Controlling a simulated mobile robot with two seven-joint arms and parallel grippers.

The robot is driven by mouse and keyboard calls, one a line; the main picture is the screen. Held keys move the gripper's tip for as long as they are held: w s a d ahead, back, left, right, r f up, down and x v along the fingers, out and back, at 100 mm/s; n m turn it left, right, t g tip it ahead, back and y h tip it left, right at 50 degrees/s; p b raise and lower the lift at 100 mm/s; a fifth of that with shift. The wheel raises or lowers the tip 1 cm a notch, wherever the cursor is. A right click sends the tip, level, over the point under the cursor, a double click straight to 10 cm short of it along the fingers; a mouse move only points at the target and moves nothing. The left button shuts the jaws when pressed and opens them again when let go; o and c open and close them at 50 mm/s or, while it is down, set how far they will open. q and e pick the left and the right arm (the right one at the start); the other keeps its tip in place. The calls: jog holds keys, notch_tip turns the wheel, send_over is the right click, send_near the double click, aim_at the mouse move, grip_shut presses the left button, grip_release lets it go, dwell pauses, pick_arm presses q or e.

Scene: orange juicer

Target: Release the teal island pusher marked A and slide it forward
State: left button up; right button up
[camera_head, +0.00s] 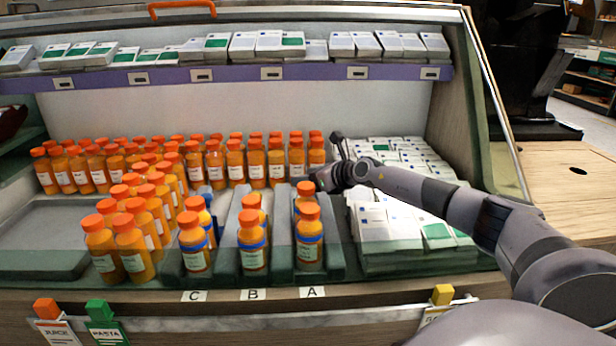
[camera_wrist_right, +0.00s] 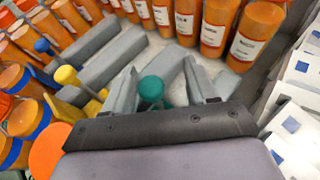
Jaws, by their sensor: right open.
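In the right wrist view the teal pusher's round knob (camera_wrist_right: 151,89) stands between the two fingers of my right gripper (camera_wrist_right: 163,82). The gripper is open, with a finger on either side of the knob; I cannot tell whether either touches it. In the head view my right gripper (camera_head: 328,178) is low at the back end of the lane marked A (camera_head: 312,291). The pusher is hidden there behind the gripper and bottles. Orange bottles (camera_head: 309,240) with blue bands stand at the front of lane A. My left gripper is not in view.
Lanes B (camera_head: 253,295) and C (camera_head: 194,296) lie left of A, with a yellow knob (camera_wrist_right: 67,76) and a blue knob (camera_wrist_right: 42,47). Orange bottles (camera_head: 276,165) line the back. White boxes (camera_head: 388,225) crowd the right side. A purple-edged shelf (camera_head: 271,74) hangs above.

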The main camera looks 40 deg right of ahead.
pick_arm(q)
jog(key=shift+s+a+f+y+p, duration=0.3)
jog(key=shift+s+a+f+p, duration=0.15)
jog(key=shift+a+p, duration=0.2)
pick_arm(e)
jog(key=v, duration=0.7)
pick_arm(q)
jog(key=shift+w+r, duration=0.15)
pick_arm(e)
jog(key=shift+w+r, duration=0.1)
